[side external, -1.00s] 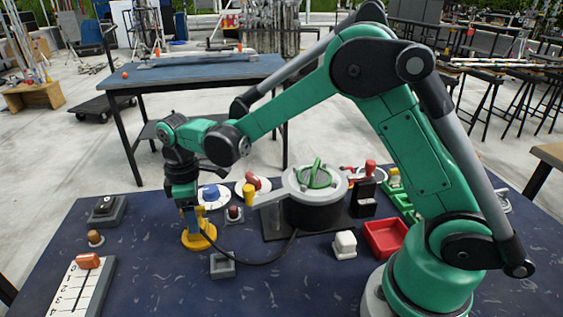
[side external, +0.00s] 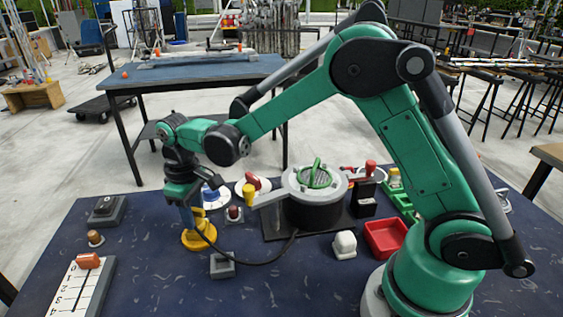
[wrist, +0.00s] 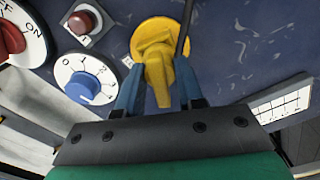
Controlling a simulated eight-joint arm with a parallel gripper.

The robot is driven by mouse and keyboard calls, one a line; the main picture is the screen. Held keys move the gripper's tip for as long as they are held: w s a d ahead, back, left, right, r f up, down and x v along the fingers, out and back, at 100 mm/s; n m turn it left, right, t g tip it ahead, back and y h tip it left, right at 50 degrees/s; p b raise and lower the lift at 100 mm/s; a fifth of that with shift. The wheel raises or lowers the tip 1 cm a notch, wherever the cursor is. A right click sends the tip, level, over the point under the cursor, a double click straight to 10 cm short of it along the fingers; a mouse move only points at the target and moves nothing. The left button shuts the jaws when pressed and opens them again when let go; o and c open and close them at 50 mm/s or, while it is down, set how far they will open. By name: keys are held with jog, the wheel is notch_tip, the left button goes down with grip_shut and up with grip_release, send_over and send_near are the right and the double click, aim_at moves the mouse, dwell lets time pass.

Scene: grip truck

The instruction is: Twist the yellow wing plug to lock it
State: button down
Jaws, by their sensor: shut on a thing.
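The yellow wing plug (side external: 199,237) stands on the dark blue table at the left-centre in the side view, its round yellow base flat on the surface. It also shows at the top centre of the wrist view (wrist: 158,62), with its raised wing running down the picture between the fingers. My gripper (side external: 194,223) points straight down over the plug. In the wrist view its two blue fingers (wrist: 160,95) are shut on the wing, one on each side. The fingertips' exact contact is partly hidden by the wing.
A blue knob (wrist: 83,87) on a white dial and a red button (wrist: 82,22) sit close beside the plug. A black cable runs from near the plug to a round black housing (side external: 312,210). A lever panel (side external: 82,290) stands front left.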

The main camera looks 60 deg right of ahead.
aim_at(193, 208)
jog(key=m, duration=1)
jog(key=shift+m, duration=0.3)
jog(key=c, duration=0.7)
grip_release()
jog(key=shift+r, duration=0.1)
jog(key=shift+r, duration=3.7)
